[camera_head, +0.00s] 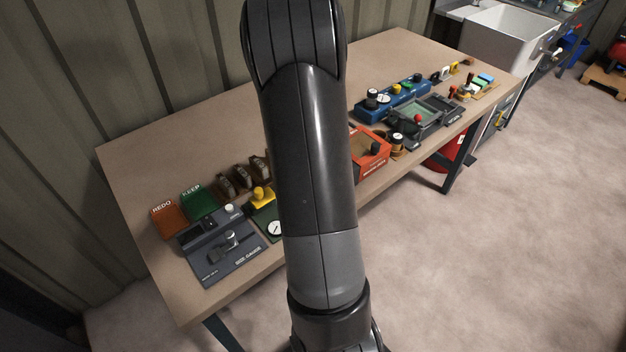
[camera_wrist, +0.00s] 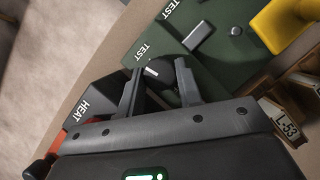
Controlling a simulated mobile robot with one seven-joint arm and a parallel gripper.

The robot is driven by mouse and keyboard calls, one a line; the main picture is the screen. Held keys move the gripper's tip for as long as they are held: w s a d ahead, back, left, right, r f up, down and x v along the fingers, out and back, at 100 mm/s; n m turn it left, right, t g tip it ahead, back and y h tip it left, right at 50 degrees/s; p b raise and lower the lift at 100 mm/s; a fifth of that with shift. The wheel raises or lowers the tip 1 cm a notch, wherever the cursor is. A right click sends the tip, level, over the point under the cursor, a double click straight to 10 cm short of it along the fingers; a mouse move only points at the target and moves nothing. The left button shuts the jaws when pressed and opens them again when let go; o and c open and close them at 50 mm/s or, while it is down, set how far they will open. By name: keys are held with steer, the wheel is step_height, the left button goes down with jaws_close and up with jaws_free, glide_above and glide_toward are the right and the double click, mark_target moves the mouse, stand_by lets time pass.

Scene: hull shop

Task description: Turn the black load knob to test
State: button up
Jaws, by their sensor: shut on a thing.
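In the wrist view, a black knob (camera_wrist: 158,72) with a white pointer line sits at the edge of a dark green panel (camera_wrist: 215,42). My gripper (camera_wrist: 160,68) is shut on the knob, one finger on each side. The pointer line faces roughly left in the picture. A white TEST label (camera_wrist: 143,50) lies just above and left of the knob; a second TEST label (camera_wrist: 171,8) is farther up. In the head view, my arm hides the knob and gripper; part of the green panel (camera_head: 266,222) shows beside it.
Near the knob in the wrist view are a yellow part (camera_wrist: 285,22), a tagged L-53 piece (camera_wrist: 287,120) and a dark HEAT block (camera_wrist: 84,108). In the head view, a size gauge (camera_head: 222,250) stands left and an orange box (camera_head: 368,150) right on the bench (camera_head: 130,165).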

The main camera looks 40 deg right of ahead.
stand_by(0.4)
steer(key=o, duration=1)
